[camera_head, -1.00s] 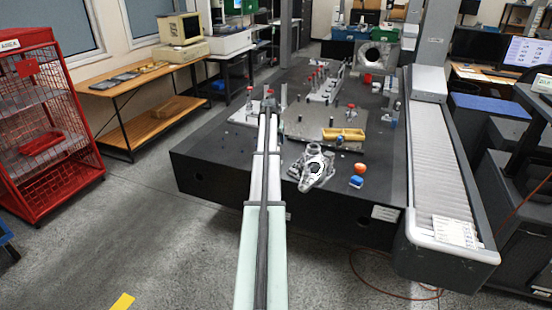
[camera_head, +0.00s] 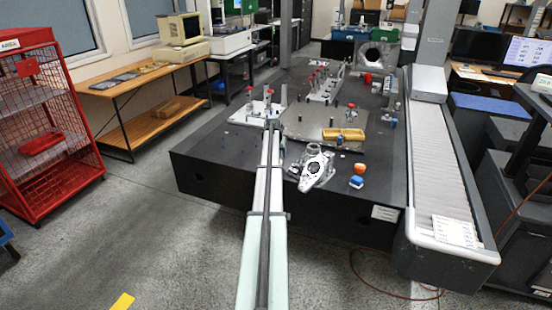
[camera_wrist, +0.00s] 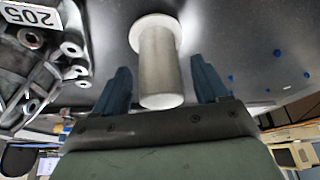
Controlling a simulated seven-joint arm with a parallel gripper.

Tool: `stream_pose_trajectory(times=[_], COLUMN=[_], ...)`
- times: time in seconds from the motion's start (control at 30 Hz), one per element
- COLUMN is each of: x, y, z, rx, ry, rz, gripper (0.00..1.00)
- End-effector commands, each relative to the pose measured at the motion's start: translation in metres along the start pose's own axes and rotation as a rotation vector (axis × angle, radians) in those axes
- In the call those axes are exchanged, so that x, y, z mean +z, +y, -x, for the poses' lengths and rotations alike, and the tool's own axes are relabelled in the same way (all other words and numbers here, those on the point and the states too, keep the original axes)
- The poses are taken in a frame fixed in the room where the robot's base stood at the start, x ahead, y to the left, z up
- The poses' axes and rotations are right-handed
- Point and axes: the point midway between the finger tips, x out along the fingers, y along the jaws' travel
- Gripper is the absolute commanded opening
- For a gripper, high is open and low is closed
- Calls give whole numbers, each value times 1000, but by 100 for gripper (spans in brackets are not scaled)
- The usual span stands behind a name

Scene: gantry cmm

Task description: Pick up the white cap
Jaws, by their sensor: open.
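The white cap (camera_wrist: 160,68) shows in the wrist view as a pale cylinder with a wider round flange at its upper end in the picture. My gripper (camera_wrist: 161,78) is open, with one blue finger on each side of the cap. In the head view my gripper (camera_head: 271,124) is small, over the left part of the dark table. I cannot make out the cap there; my arm may hide it.
A grey metal casting marked 205 (camera_wrist: 40,60) lies left of the cap in the wrist view. The dark table (camera_head: 225,160) also bears a grey plate (camera_head: 305,122) with a yellow part (camera_head: 343,134), an orange item (camera_head: 359,168) and a blue item (camera_head: 356,182).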

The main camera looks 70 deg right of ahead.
Motion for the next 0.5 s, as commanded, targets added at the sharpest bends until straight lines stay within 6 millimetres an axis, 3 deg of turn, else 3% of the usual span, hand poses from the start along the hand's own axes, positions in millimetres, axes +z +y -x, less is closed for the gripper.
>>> stream_pose_trajectory(times=[0.13, 0.4, 0.5], x=[0, 0, 0], y=[0, 0, 0], z=[-20, -22, -22], rx=[0, 0, 0], ry=[-2, 0, -1], rz=[0, 0, 0], gripper=[74, 74, 64])
